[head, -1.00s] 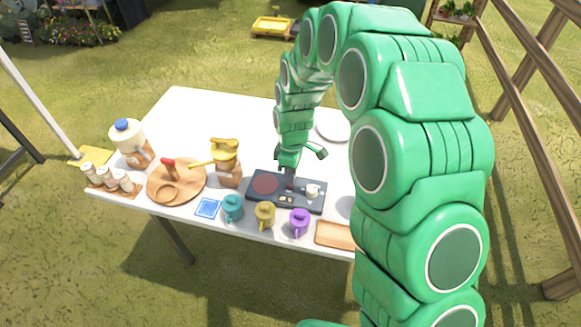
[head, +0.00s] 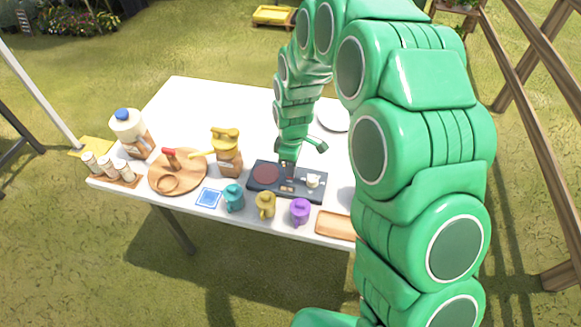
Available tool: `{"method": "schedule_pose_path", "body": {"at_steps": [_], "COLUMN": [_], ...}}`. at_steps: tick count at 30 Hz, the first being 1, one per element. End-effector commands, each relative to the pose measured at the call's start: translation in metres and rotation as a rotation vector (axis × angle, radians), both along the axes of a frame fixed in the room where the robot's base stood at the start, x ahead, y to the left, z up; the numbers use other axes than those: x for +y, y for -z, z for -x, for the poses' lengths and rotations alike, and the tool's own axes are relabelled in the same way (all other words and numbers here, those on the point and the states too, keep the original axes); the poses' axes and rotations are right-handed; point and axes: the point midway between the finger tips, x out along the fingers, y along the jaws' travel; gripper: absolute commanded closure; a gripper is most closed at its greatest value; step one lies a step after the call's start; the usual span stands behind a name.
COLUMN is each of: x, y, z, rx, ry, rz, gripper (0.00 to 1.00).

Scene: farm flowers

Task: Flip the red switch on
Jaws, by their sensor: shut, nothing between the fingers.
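A dark flat panel (head: 258,185) lies near the front edge of the white table. It has a red-brown round plate (head: 265,174) on its left, a pale knob (head: 313,181) on its right and small light-coloured parts along its front. My gripper (head: 289,173) points down over the middle of the panel, between the round plate and the knob. It is shut and empty. Its tips are close to the panel, but I cannot tell whether they touch it. I cannot make out a red switch clearly; the fingers cover part of the panel's middle.
Teal (head: 234,198), yellow (head: 265,205) and purple (head: 300,211) mugs stand along the front edge. A wooden tray (head: 336,226) lies right of them. A yellow-topped brown container (head: 227,155) and a round wooden board (head: 190,175) stand left. The table's back left is clear.

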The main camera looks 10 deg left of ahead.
Motion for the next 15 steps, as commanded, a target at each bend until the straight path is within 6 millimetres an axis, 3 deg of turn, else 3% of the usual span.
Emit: {"method": "schedule_pose_path", "body": {"at_steps": [15], "x": [0.000], "y": [-0.003], "z": [-0.016], "rx": [-0.002], "ry": [0.000], "rz": [-0.001], "gripper": [1.00]}}
